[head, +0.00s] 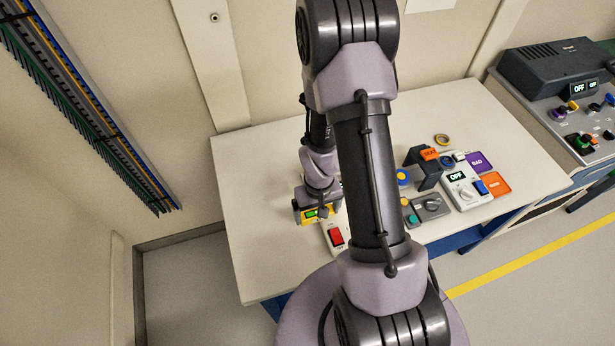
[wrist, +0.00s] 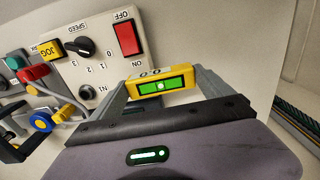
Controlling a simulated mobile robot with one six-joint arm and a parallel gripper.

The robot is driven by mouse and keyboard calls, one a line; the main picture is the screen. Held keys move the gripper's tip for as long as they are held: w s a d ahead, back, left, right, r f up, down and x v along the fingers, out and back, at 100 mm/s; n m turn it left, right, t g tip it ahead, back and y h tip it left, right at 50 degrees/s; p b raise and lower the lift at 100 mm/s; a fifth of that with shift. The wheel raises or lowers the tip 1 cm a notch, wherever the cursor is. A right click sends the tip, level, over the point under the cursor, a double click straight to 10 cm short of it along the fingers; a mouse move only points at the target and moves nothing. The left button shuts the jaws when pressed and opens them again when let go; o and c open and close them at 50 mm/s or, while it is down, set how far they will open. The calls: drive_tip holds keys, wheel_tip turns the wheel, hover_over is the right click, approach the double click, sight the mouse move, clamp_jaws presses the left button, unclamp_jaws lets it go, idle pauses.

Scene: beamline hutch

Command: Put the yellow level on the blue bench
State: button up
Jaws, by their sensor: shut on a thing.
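The yellow level (wrist: 150,92) with a green window is between the fingers of my gripper (wrist: 160,81) in the wrist view. My gripper is shut on it. In the head view the level (head: 311,213) shows below my gripper (head: 317,205), over the left part of a pale-topped bench (head: 265,240). I cannot tell whether the level touches the bench top. Blue (head: 282,304) shows under this bench's edge, and my arm hides its middle.
A white box with a red switch (head: 337,236) stands just right of the level. Further right are a grey button box (head: 430,207), a white OFF box (head: 466,190), and purple (head: 480,161) and orange (head: 494,184) trays. A control console (head: 560,120) stands at far right. The bench's back left is clear.

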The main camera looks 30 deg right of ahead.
drive_tip(key=w+a, duration=0.3)
drive_tip(key=w+a+f, duration=0.1)
drive_tip(key=w+a, duration=0.2)
drive_tip(key=w, duration=0.1)
drive_tip(key=w+a, duration=0.3)
drive_tip(key=w, duration=0.1)
drive_tip(key=shift+w+a+f+b, duration=0.25)
drive_tip(key=shift+a+f+b, duration=0.05)
drive_tip(key=shift+a+b, duration=0.1)
drive_tip(key=shift+f+b, duration=0.35)
drive_tip(key=shift+f, duration=1.3)
drive_tip(key=shift+f, duration=0.15)
drive_tip(key=o, duration=1.3)
drive_tip(key=shift+c, duration=0.2)
